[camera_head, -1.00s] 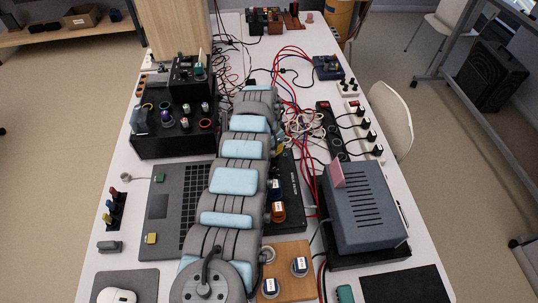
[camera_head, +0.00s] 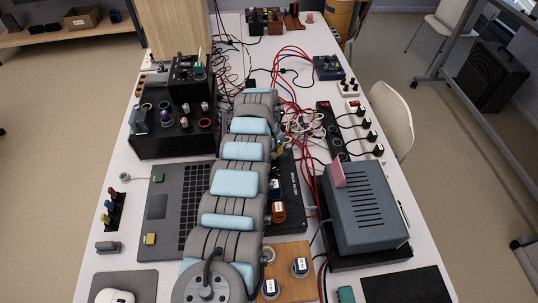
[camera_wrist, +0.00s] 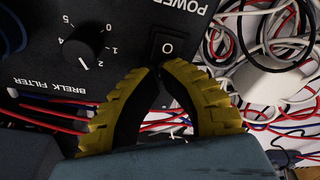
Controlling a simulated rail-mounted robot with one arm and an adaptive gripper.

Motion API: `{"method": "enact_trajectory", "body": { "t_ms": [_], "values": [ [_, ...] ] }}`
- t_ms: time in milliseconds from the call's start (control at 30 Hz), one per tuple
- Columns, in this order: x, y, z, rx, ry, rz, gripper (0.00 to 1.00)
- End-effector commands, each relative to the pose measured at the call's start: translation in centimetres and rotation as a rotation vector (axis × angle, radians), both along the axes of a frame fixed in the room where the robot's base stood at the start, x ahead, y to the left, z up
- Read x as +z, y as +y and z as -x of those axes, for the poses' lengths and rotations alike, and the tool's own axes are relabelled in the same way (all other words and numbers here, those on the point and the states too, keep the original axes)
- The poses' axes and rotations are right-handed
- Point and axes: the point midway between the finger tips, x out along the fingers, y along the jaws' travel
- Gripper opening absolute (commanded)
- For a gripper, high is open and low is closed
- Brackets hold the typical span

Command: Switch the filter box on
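A black rocker switch (camera_wrist: 167,46) marked O sits under the word POWER. A round knob (camera_wrist: 84,46) with a number scale is left of it. My gripper (camera_wrist: 157,70) has yellow ribbed fingers whose tips meet at the lower edge of the switch in the picture. It looks shut with nothing between the tips; I cannot tell whether they touch the switch. In the head view the black box (camera_head: 296,190) is partly covered by my arm, and my gripper is mostly hidden.
Red cables (camera_wrist: 45,117) run at the left of the fingers, and tangled white cables (camera_wrist: 270,60) lie to the right. A grey-blue box (camera_head: 365,205) stands right of my arm. An open laptop (camera_head: 165,210) lies left of it. A power strip (camera_head: 328,125) is near the cables.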

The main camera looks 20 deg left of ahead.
Motion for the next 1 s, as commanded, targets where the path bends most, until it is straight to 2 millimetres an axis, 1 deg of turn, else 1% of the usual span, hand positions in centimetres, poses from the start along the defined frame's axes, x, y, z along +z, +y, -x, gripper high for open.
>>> {"method": "enact_trajectory", "body": {
  "t_ms": [567,667,1000],
  "values": [
    [-0.6,0.0,0.0,0.0,0.001,0.0,0.0],
    [-0.2,0.0,0.0,0.0,0.001,0.0,0.0],
    [2.0,0.0,0.0,0.0,0.0,0.0,0.0]
  ]
}}
